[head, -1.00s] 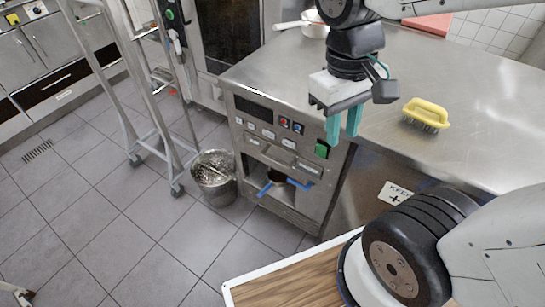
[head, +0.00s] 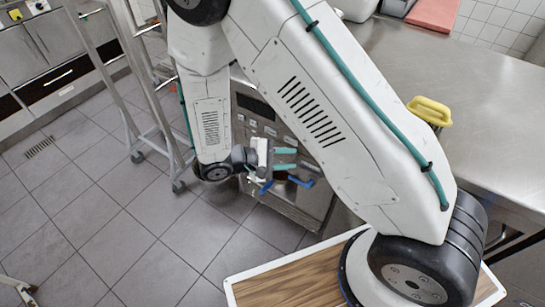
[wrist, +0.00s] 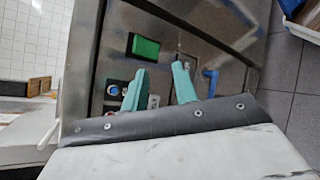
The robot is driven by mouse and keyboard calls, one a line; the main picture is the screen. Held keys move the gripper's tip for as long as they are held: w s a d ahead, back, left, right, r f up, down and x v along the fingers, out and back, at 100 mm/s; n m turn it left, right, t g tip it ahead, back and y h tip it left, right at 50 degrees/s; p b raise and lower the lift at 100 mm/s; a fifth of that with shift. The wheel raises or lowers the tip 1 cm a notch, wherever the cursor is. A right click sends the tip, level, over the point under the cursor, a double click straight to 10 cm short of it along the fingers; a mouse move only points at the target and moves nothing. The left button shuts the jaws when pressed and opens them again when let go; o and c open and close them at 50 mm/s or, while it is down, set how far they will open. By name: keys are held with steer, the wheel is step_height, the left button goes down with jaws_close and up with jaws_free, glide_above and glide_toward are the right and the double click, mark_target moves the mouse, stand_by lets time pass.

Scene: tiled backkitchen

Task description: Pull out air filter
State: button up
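The steel machine (head: 243,103) under the counter has a low front opening with blue handles (head: 301,181) sticking out. I cannot clearly make out the air filter itself; my arm and gripper cover much of this front. My gripper (head: 286,158) is in front of the machine, just above the blue handles, with its teal fingers pointing right. In the wrist view, the fingers (wrist: 159,82) are apart with nothing between them. A blue handle (wrist: 211,82) is right of them there, and a green button (wrist: 144,46) shows beyond them.
A wheeled metal rack (head: 130,60) stands left of the machine. A wood-topped board (head: 300,285) is in front.

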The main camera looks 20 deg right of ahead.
steer(key=w+a+f+t+y, duration=0.1)
steer(key=w+a+f+t, duration=0.4)
steer(key=w+f+t, duration=0.6)
steer(key=shift+g, duration=0.8)
steer(key=d+f, duration=0.1)
steer(key=d, duration=0.1)
steer(key=w+d+f, duration=0.2)
steer(key=d, duration=0.1)
steer(key=shift+d+f, duration=0.25)
steer(key=shift+d, duration=0.1)
steer(key=shift+c, duration=0.2)
jaws_close()
